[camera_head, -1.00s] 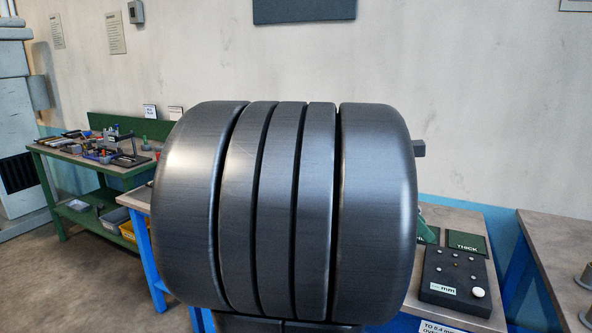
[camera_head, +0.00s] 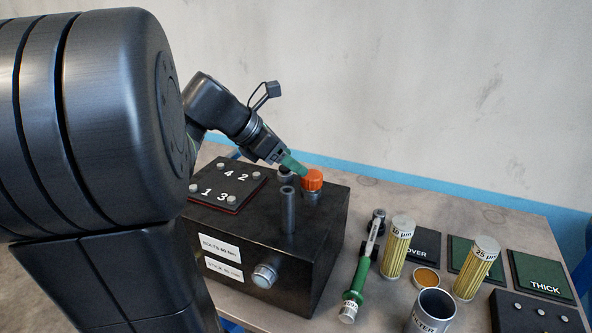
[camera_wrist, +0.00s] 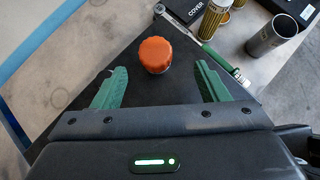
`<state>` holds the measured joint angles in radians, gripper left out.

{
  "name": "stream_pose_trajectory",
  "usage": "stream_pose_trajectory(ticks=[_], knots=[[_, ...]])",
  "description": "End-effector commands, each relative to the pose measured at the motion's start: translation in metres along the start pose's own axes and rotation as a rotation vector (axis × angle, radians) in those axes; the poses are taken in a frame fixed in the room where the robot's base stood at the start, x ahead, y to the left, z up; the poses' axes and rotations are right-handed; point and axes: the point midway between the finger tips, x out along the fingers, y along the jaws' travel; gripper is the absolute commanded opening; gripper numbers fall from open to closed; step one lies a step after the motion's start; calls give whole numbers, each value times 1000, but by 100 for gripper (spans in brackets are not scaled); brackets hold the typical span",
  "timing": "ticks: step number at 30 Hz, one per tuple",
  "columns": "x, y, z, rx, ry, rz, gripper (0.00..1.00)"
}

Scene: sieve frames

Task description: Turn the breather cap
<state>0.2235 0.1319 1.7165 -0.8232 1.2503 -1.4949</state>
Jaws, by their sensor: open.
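The orange ribbed breather cap (camera_head: 312,180) sits on a short neck on top of a black box-shaped tank (camera_head: 317,232). In the wrist view the cap (camera_wrist: 155,54) lies ahead of and between my two green fingers, and I see gaps on both sides of it. My gripper (camera_wrist: 160,82) is open with nothing between the fingers. In the head view my gripper (camera_head: 296,166) reaches down from the left, with a green finger close beside the cap; whether it touches cannot be told there. The far side of the cap is hidden.
A grey upright pipe (camera_head: 288,210) stands just left of the cap on the tank. A plate with numbered bolts (camera_head: 228,186) is at left.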

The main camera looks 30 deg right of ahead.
Motion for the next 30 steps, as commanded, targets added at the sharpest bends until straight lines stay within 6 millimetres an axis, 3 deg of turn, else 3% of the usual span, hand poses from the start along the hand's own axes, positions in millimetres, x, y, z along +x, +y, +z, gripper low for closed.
stream_pose_trajectory(ticks=[6,12,18,26,30], knots=[[50,-2,-1,1,1,-5,67],[79,-1,-1,0,1,-2,67],[90,0,0,0,1,0,67],[91,0,0,0,1,1,67],[91,0,0,0,1,1,40]])
